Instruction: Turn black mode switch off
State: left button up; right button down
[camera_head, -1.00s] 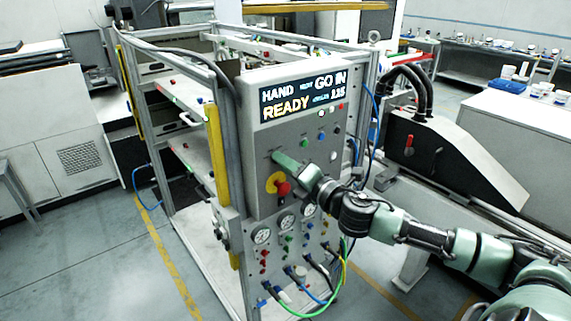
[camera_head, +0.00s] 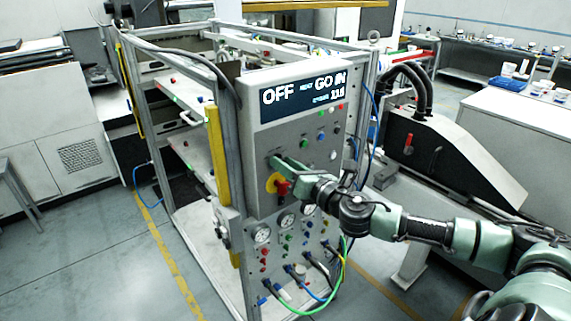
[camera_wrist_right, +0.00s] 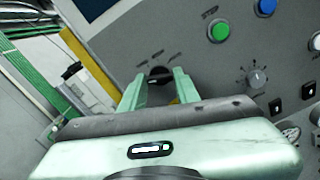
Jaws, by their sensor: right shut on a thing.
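The black mode switch (camera_wrist_right: 159,73) is a small rotary knob on the grey control panel, with small label marks around it. My right gripper (camera_wrist_right: 160,84) is shut on this knob, one green finger on each side. In the head view my right gripper (camera_head: 277,162) reaches the panel's left part from the right and hides the knob. The display (camera_head: 303,95) above reads "OFF" at left and "GO IN" at right. My left gripper is not in view.
A red emergency stop (camera_head: 283,188) on a yellow plate sits just below my right gripper. A green button (camera_wrist_right: 219,30), a blue button (camera_wrist_right: 266,6) and a grey knob (camera_wrist_right: 257,78) are on the panel nearby. Hoses and gauges are below.

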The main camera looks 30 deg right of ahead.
dwell(0.4)
jog(key=c, duration=1)
grip_release()
jog(key=shift+c, duration=0.2)
jog(key=s, duration=0.7)
jog(key=shift+s+d, duration=0.3)
jog(key=shift+s, duration=0.05)
jog(key=shift+f, duration=0.1)
